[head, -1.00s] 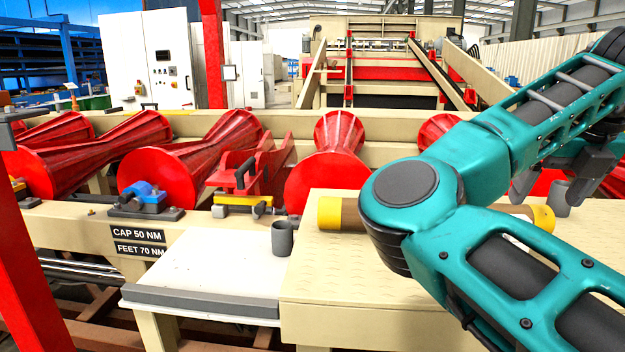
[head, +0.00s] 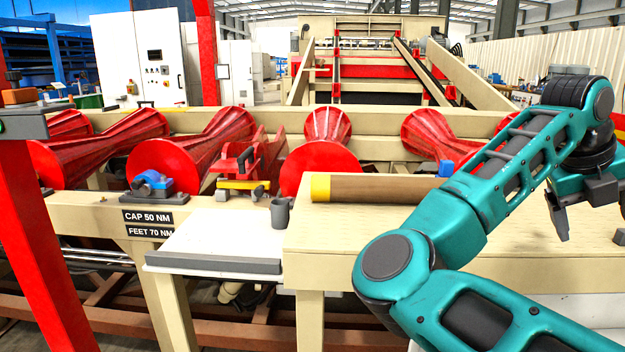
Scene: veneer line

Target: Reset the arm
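My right arm, teal and black, fills the right side of the head view. Its elbow is low in front of the cream table and its forearm rises to the right. My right gripper (head: 590,222) hangs from the wrist at the right edge, fingers pointing down. One dark finger shows clearly and the other is partly cut off by the frame edge. A wide gap lies between them, and nothing shows in it. My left gripper and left arm are out of the picture.
A brown roll with a yellow end (head: 370,188) lies on the cream table (head: 330,240), partly behind my arm. A grey cup (head: 280,212) stands on the white side shelf (head: 215,240). Red rollers (head: 320,165) line the machine behind. A red post (head: 40,240) stands at left.

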